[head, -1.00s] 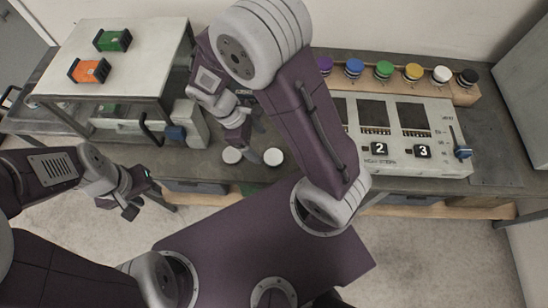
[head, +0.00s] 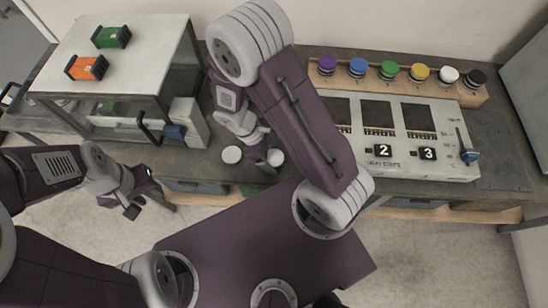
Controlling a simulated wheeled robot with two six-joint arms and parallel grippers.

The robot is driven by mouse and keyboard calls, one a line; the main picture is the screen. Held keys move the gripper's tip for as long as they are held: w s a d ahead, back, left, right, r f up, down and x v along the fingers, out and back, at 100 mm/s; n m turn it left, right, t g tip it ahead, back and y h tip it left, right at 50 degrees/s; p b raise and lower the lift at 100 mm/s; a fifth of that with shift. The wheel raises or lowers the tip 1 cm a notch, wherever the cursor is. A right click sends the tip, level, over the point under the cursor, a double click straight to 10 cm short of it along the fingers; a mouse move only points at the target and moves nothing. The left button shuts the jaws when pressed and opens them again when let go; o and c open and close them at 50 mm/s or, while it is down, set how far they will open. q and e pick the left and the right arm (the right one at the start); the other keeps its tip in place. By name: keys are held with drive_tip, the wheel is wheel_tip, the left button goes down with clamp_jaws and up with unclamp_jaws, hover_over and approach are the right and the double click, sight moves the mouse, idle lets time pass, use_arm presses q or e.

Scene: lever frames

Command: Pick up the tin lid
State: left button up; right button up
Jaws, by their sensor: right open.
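Two pale round discs lie near the front edge of the dark bench: a left disc (head: 232,155) and a right disc (head: 275,157). I cannot tell from their looks which one is the tin lid. My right gripper (head: 264,162) points down between the discs, close beside the right one and partly in front of it. It is open and appears empty; I cannot see whether it touches the disc. My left gripper (head: 138,194) hangs over the floor in front of the bench, away from the discs, and its jaw opening is unclear.
A white-topped stand (head: 115,62) carries a green block (head: 111,37) and an orange block (head: 87,67) at left. A panel with a lever (head: 467,146) stands at right, before a wooden rack (head: 435,88) of several coloured knobs. A grey box with a blue part (head: 190,122) stands left of the discs.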

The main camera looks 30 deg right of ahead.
sight(271, 159)
drive_tip(key=c, duration=1.4)
drive_tip(key=shift+r, duration=0.15)
drive_tip(key=r, duration=0.3)
drive_tip(key=r+p, duration=0.1)
drive_tip(key=shift+s+a+r, duration=0.2)
drive_tip(key=shift+a+r, duration=0.1)
drive_tip(key=s+a+r, duration=0.4)
drive_tip(key=s+a, duration=0.1)
drive_tip(key=s+a+r+p, duration=0.1)
drive_tip(key=s+a+r, duration=0.1)
drive_tip(key=s, duration=0.1)
drive_tip(key=shift+a+r, duration=0.1)
drive_tip(key=shift+a, duration=0.2)
